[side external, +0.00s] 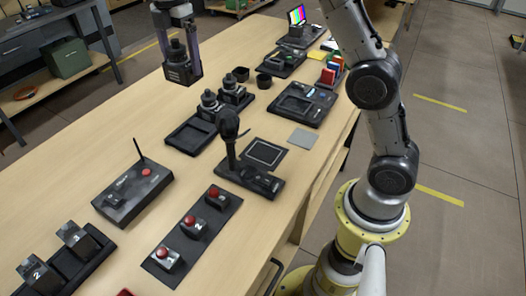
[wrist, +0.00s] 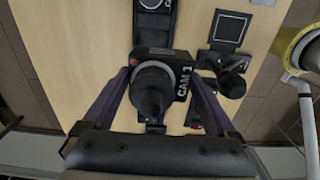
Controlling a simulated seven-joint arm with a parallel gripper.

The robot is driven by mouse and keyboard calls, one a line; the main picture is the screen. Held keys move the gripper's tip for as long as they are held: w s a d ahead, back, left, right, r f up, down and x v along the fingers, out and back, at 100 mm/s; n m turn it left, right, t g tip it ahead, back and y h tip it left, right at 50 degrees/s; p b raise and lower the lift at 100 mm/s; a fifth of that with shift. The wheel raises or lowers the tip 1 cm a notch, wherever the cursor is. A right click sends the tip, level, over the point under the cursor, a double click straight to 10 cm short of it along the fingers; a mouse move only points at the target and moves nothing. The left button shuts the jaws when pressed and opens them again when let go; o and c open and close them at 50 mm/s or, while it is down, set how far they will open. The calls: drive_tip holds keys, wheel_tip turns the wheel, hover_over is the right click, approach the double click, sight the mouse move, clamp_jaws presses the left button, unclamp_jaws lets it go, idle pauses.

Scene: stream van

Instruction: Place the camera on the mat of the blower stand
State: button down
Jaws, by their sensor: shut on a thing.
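My gripper (side external: 181,60) is shut on a black camera (side external: 177,73) and holds it in the air above the far left part of the table. In the wrist view the camera (wrist: 168,67), labelled CAM 1, sits between the two fingers of my gripper (wrist: 160,80), its lens towards the view. The blower stand (side external: 238,170) has a dark bulb-shaped blower upright on it. Its flat dark mat (side external: 264,153) with a pale square outline is bare. In the wrist view the mat (wrist: 230,28) lies up and right of the held camera, with the blower (wrist: 231,84) below it.
A dark tray (side external: 187,139) has an empty front slot and two other cameras (side external: 221,96) behind. Red-button panels (side external: 193,226), a box with an antenna (side external: 133,190), dark cups (side external: 264,81) and a grey square (side external: 302,139) lie around. Bare table is left of the tray.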

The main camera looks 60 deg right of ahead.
drive_tip(key=s+d+f, duration=0.1)
drive_tip(key=s+d, duration=0.1)
drive_tip(key=s, duration=1.4)
drive_tip(key=s+d, duration=0.2)
drive_tip(key=s, duration=1.4)
hover_over(261, 152)
wheel_tip(261, 152, down, 15)
drive_tip(key=shift+d+r, duration=0.1)
drive_tip(key=shift+f, duration=1.55)
drive_tip(key=shift+f, duration=0.15)
